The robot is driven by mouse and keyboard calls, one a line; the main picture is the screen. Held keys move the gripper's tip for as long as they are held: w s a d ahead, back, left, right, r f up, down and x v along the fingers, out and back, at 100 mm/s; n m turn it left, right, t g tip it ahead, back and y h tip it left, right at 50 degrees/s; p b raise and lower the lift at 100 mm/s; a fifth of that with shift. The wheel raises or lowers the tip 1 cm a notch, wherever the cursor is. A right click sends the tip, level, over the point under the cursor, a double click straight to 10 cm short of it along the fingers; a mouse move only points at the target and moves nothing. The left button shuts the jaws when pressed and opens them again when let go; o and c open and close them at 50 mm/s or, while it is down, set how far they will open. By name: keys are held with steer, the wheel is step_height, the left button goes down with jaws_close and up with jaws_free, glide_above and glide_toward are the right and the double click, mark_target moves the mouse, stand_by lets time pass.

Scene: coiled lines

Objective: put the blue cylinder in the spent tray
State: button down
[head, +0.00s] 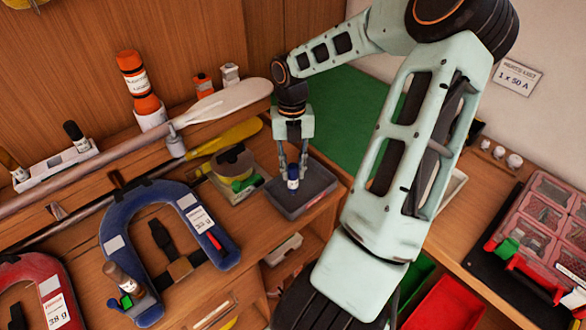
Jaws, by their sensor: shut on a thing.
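The blue cylinder (293,178), small and upright with a pale band, is between the fingers of my gripper (292,168). My gripper points down and is shut on it. The cylinder shows over the inside of a shallow dark grey tray (316,197) on the wooden bench. I cannot tell whether its lower end touches the tray floor. No label naming the spent tray is readable.
A tape-like roll (235,166) in a pale holder stands left of the tray. A blue life vest (120,235) lies at front left. Paddles (220,102) lie behind. Red compartment boxes (545,215) stand at right. A green mat (345,115) lies behind the tray.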

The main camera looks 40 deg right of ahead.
steer(key=shift+f, duration=0.15)
steer(key=c, duration=1.7)
jaws_free()
steer(key=r, duration=0.4)
steer(key=w+r, duration=0.1)
steer(key=r, duration=0.7)
steer(key=shift+w+d+r+p, duration=0.15)
steer(key=shift+d+p, duration=0.15)
steer(key=shift+d, duration=0.05)
